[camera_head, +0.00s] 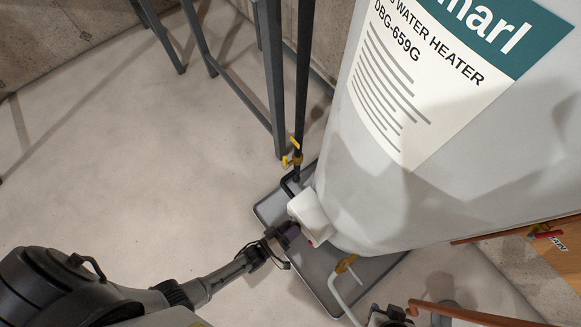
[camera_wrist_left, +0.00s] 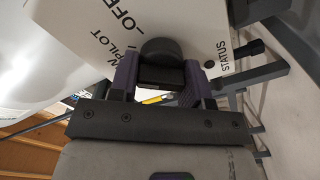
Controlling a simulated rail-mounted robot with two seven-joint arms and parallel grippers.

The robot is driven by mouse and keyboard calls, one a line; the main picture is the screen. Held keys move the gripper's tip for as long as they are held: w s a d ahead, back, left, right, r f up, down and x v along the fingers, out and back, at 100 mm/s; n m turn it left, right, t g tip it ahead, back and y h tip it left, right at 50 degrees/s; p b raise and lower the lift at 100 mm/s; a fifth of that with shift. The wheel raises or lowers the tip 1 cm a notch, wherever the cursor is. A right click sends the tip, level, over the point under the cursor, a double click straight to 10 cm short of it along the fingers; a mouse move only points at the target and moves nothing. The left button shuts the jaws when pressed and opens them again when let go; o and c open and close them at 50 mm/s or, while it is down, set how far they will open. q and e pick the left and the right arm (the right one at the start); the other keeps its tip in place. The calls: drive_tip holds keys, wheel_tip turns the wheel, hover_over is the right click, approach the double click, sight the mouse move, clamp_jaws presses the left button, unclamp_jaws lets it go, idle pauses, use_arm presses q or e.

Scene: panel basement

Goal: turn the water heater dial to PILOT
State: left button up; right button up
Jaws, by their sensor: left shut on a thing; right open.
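The white control box (camera_head: 311,216) of the water heater (camera_head: 400,190) sits low on the tank's side. In the left wrist view, the box's face (camera_wrist_left: 105,35) carries the words OFF, PILOT and ON, partly cut off, beside the dark round dial (camera_wrist_left: 160,50). My left gripper (camera_head: 285,236) reaches the box from the lower left. In the wrist view, its purple fingers (camera_wrist_left: 158,82) are shut on the dial from both sides. The dial's pointer mark is not clear. My right gripper (camera_head: 388,317) is partly in view at the bottom edge, open and apart from the box.
A grey drain pan (camera_head: 335,290) lies under the heater. A dark gas pipe with a yellow valve handle (camera_head: 295,144) stands beside the box. A pale pipe with a brass fitting (camera_head: 345,264) and a copper pipe (camera_head: 470,314) are near the bottom. The left floor is clear.

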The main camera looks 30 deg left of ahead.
use_arm(q)
drive_tip(key=o, duration=0.9)
drive_tip(key=shift+s, duration=0.1)
drive_tip(key=shift+s+a, duration=0.2)
drive_tip(key=shift+s, duration=0.05)
drive_tip(key=p+v, duration=0.3)
drive_tip(key=v, duration=1)
